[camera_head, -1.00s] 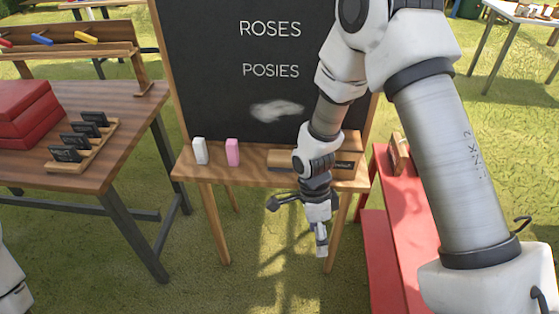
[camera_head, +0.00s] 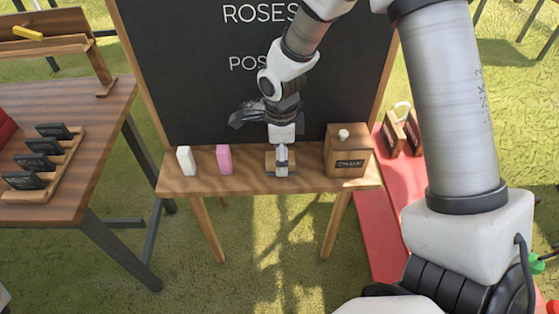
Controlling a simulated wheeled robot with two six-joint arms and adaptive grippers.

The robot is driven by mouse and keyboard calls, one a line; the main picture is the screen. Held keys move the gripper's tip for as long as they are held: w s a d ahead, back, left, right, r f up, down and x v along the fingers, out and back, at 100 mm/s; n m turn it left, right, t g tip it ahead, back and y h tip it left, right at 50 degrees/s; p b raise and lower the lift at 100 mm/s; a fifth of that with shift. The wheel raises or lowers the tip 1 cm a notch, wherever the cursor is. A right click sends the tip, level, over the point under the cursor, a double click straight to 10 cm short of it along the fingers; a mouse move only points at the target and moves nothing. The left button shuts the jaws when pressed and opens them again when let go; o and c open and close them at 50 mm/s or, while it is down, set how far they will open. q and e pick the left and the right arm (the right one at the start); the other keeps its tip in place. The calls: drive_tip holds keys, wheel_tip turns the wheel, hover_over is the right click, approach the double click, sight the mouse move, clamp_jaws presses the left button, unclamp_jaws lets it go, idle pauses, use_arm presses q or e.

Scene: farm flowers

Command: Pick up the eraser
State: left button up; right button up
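A small block with tan wooden ends (camera_head: 270,163), which looks like the eraser, lies on the chalkboard's wooden ledge (camera_head: 225,187), between the pink block and the wooden box. My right gripper (camera_head: 282,167) points down at it from above, and its pale finger covers the block's middle. The finger overlaps the block in this view. I cannot tell whether the fingers are open or closed on it. My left gripper is out of view.
A white block (camera_head: 185,160) and a pink block (camera_head: 223,159) stand upright on the ledge to the left. A wooden box (camera_head: 347,152) with a pale knob stands to the right. The chalkboard (camera_head: 180,80) rises behind. A wooden table (camera_head: 95,130) is at left, a red bench (camera_head: 385,225) at right.

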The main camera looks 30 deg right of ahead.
drive_tip(key=shift+w+f, duration=0.2)
drive_tip(key=shift+f, duration=0.45)
drive_tip(key=shift+s+r, duration=0.1)
drive_tip(key=shift+s, duration=0.05)
drive_tip(key=c, duration=1.2)
drive_tip(key=shift+c, duration=0.2)
wheel_tip(320, 180, up, 10)
drive_tip(key=shift+r, duration=0.1)
drive_tip(key=o, duration=0.6)
drive_tip(key=c, duration=0.5)
